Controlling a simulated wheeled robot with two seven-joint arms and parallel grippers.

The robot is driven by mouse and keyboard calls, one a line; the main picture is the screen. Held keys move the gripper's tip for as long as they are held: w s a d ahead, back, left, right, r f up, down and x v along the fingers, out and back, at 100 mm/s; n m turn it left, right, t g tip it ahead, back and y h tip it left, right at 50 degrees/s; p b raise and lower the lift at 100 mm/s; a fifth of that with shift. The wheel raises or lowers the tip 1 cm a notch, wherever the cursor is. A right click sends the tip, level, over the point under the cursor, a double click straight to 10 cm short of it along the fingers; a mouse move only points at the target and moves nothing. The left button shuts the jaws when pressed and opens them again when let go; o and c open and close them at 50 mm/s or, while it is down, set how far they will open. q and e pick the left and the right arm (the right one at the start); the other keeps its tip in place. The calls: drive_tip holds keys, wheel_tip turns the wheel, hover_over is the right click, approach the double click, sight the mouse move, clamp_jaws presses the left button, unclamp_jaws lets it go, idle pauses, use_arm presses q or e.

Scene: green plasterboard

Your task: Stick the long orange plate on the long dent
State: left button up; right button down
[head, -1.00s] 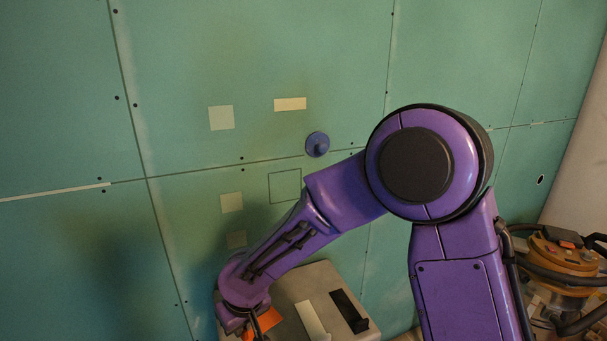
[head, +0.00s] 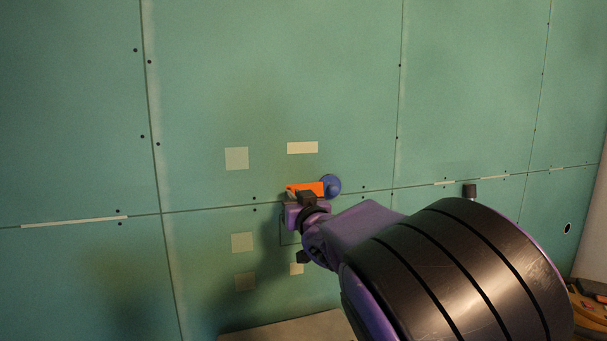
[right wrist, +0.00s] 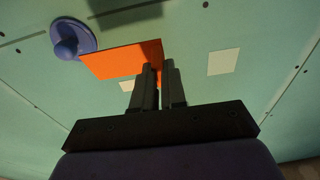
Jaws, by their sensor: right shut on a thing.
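The orange plate (head: 308,189) is in my right gripper (head: 297,196), held up before the green wall, just left of the blue round knob. In the right wrist view my gripper (right wrist: 160,85) is shut on one end of the orange plate (right wrist: 115,60). The long pale rectangle (head: 302,147), which looks like the long dent, is on the wall just above the plate in the head view. In the right wrist view a pale patch (right wrist: 128,86) shows partly behind the plate and fingers. My left gripper is in neither view.
The blue round knob (head: 330,186) sticks out of the wall close to the plate's right end. Pale squares (head: 236,158) (head: 242,242) are to the left. A dark-outlined square (right wrist: 125,10) is on the wall. The wall above is clear.

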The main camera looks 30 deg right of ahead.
wheel_tip(320, 180, up, 10)
drive_tip(key=s+d+t+h, duration=0.1)
drive_tip(key=t, duration=0.1)
drive_tip(key=shift+s+d, duration=0.15)
drive_tip(key=shift+s, duration=0.15)
drive_tip(key=shift+f, duration=0.15)
drive_tip(key=shift+s+b, duration=0.1)
drive_tip(key=shift+b, duration=0.2)
drive_tip(key=shift+w+d+p, duration=0.35)
drive_tip(key=shift+w+p, duration=0.4)
drive_tip(key=shift+w, duration=0.6)
drive_tip(key=shift+w+d+p, duration=0.3)
drive_tip(key=shift+w+p, duration=0.4)
drive_tip(key=shift+w, duration=0.6)
drive_tip(key=shift+w+d+p, duration=0.35)
drive_tip(key=shift+w+p, duration=0.4)
drive_tip(key=shift+w, duration=0.6)
drive_tip(key=shift+w, duration=0.15)
